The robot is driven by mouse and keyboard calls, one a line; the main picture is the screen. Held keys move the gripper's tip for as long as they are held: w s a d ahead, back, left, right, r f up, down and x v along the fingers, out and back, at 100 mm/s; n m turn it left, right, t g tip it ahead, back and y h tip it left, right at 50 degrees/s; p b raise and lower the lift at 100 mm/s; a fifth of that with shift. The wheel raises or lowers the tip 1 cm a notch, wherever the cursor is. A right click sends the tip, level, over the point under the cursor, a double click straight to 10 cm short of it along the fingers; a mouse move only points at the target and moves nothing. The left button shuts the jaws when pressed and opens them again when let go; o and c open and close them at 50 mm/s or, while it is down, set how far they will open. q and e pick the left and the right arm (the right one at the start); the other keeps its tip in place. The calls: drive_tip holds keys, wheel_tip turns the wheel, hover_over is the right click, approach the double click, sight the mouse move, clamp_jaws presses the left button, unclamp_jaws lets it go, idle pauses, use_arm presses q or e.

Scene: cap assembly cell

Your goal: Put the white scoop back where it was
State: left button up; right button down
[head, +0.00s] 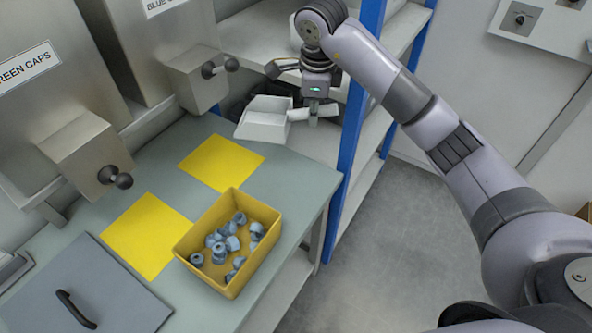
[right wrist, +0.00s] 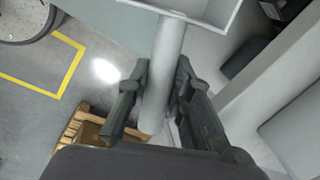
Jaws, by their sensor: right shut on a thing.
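The white scoop (head: 265,119) hangs in the air by the blue-posted shelf, beyond the far end of the table. My right gripper (head: 314,106) is shut on its handle, with the pan to the left. In the right wrist view, the fingers (right wrist: 158,95) sit on both sides of the round white handle (right wrist: 166,62), and part of the scoop's pan (right wrist: 203,10) shows at the top. My left gripper is in neither view.
A yellow bin (head: 184,247) with several blue-grey caps (head: 232,238) stands on the table (head: 283,176) near two yellow squares (head: 222,162). Steel dispensers (head: 85,150) line the left. A blue post (head: 353,110) of the shelf is close to my gripper. Open floor (head: 400,240) lies right.

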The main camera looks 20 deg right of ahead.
drive_tip(key=shift+s+a+f+p+x, duration=0.2)
drive_tip(key=shift+s+p+x, duration=0.25)
drive_tip(key=shift+x, duration=2.55)
drive_tip(key=shift+s+a+f+p+x, duration=0.2)
drive_tip(key=shift+s+x, duration=0.5)
drive_tip(key=shift+x, duration=2.25)
drive_tip(key=shift+s+a+p+x, duration=0.2)
drive_tip(key=shift+s+p+x, duration=0.3)
drive_tip(key=shift+x, duration=2.5)
drive_tip(key=shift+f, duration=0.1)
drive_tip(key=c, duration=1.5)
unclamp_jaws()
drive_tip(key=shift+s, duration=0.1)
drive_tip(key=shift+o, duration=0.3)
